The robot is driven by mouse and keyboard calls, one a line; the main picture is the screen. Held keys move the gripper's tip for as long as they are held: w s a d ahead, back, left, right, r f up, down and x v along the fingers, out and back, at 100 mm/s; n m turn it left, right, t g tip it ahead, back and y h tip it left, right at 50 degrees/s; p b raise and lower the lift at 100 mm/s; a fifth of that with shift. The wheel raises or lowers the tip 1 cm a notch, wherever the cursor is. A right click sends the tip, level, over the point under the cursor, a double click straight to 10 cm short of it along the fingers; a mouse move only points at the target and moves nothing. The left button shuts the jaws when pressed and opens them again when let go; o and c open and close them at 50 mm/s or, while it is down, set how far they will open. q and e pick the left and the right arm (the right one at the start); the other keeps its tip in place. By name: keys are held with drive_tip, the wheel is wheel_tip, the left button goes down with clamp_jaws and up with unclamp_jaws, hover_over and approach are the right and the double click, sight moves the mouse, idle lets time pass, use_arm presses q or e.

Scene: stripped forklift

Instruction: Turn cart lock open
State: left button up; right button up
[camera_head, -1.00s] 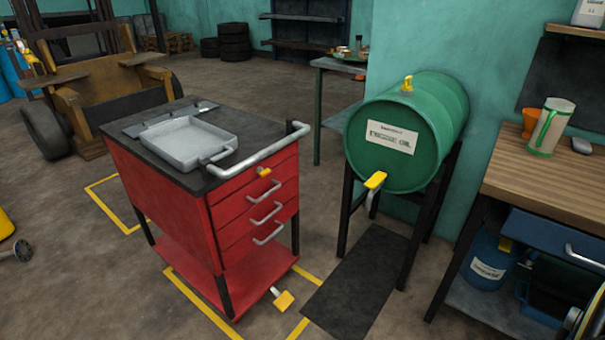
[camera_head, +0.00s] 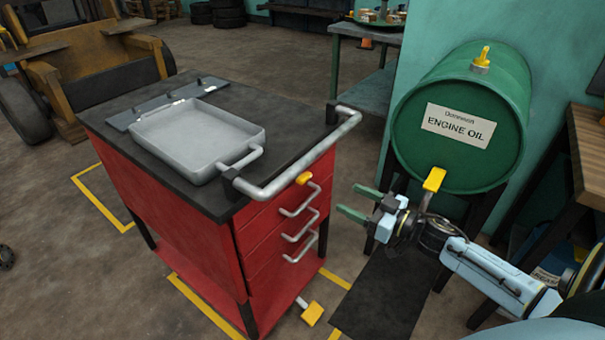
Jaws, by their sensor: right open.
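The red tool cart (camera_head: 190,215) stands at the left centre with a dark top. A small yellow lock knob (camera_head: 304,178) sits at the top of its drawer front, below the grey handle bar. A yellow pedal (camera_head: 312,314) is low at the cart's foot. My right gripper (camera_head: 347,198) is open and empty, its two green fingers pointing left toward the drawer front. It is apart from the yellow knob, to its right and a little lower in the picture. My left gripper is not in view.
A grey metal tray (camera_head: 197,138) lies on the cart top. A green engine oil drum (camera_head: 462,125) with a yellow tap (camera_head: 433,180) stands behind my right arm. A wooden workbench (camera_head: 588,155) is at the right edge. Open floor lies behind the cart.

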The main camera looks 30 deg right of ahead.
sight(307, 179)
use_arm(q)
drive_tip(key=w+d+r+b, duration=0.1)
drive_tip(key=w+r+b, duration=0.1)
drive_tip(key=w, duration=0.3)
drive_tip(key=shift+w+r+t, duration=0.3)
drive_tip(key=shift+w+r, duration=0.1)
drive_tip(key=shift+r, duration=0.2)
use_arm(e)
drive_tip(key=x, duration=1.2)
drive_tip(key=shift+w+a, duration=0.1)
drive_tip(key=shift+w, duration=0.15)
drive_tip(key=c, duration=1)
